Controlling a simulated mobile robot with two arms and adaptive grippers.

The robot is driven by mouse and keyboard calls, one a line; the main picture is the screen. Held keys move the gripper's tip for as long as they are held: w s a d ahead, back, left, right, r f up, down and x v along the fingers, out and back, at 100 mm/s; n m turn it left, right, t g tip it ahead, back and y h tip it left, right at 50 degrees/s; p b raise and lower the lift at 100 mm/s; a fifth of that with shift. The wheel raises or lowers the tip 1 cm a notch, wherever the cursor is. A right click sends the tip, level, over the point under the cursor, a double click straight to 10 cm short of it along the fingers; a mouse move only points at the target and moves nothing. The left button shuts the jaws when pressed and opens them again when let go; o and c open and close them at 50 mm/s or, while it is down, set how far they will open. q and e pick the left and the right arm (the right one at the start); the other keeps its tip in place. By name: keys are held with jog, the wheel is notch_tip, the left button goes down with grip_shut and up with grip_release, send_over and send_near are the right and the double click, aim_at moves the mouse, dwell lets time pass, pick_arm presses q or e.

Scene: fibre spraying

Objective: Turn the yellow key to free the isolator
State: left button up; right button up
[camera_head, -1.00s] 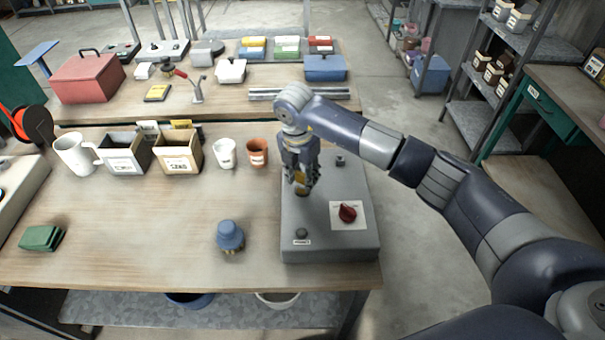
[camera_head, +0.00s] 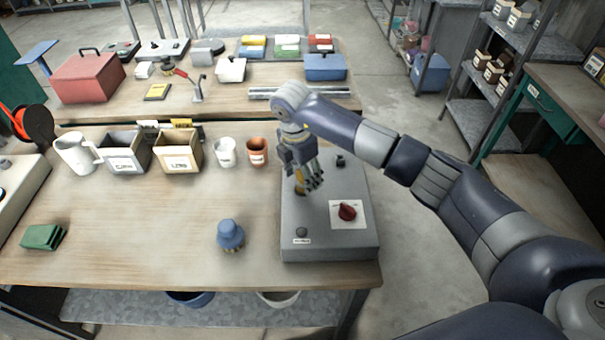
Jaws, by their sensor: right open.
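The grey control box (camera_head: 308,222) sits at the right end of the workbench. A yellow key (camera_head: 299,185) stands on its top, partly covered by my right gripper. My right gripper (camera_head: 308,188) points down over the box with its fingers at the key; it is open. Whether a finger touches the key cannot be told. The red isolator knob (camera_head: 347,211) sits on a white plate nearer the box's front right. My left gripper is not in view.
A dark button (camera_head: 301,232) is at the box's front and a dark knob (camera_head: 340,160) at its back. A blue-capped object (camera_head: 230,235) stands left of the box. Cups (camera_head: 257,151) and bins (camera_head: 178,152) stand behind. The bench's middle is clear.

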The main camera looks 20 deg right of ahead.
notch_tip(320, 180, up, 12)
jog(key=a, duration=0.1)
jog(key=shift+s+a, duration=0.15)
jog(key=shift+s, duration=0.1)
jog(key=shift+f, duration=0.15)
